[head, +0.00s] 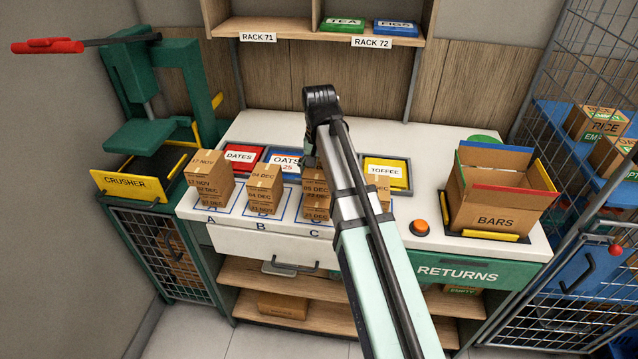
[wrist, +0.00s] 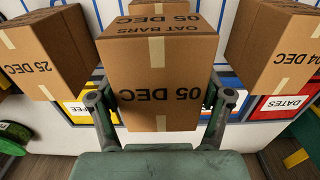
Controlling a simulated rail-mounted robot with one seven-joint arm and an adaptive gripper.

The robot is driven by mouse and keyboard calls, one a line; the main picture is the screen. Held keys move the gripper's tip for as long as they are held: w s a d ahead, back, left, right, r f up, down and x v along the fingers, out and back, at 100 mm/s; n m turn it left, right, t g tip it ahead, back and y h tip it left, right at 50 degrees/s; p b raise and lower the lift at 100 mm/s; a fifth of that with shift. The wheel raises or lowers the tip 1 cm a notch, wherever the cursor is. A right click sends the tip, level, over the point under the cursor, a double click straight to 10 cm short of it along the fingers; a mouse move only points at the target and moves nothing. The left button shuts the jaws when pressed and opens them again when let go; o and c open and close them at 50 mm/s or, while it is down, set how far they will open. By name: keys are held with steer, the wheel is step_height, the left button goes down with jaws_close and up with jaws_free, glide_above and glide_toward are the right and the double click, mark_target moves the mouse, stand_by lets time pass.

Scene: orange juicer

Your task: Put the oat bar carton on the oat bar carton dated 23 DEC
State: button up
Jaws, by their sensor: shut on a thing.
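My gripper (wrist: 162,98) is shut on an oat bar carton (wrist: 160,55) marked 05 DEC, one finger on each side of it. In the head view my gripper (head: 309,160) is at the stack above C, mostly behind my arm. That stack's cartons (head: 317,200) show below it; one reads 05 DEC. I cannot tell whether the held carton rests on the stack. Stack B (head: 263,190) has 04 DEC labels on its upper cartons, and stack A (head: 209,178) has 17 NOV. A carton marked 25 DEC (wrist: 45,52) is right of C in the head view, partly hidden. The lowest labels are hard to read.
Behind the stacks lie trays marked DATES (head: 241,157), OATS (head: 285,161) and TOFFEE (head: 386,171). A green crusher (head: 150,120) stands left. The rack shelf (head: 280,27) is above.

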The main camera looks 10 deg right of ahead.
mark_target(319, 166)
steer(key=shift+f+p, duration=0.4)
steer(key=shift+f, duration=2)
steer(key=o, duration=1.2)
steer(key=shift+f, duration=0.1)
steer(key=shift+o, duration=0.2)
step_height(319, 166, up, 11)
steer(key=shift+w+f+b, duration=0.1)
steer(key=shift+b, duration=1)
steer(key=shift+r, duration=0.75)
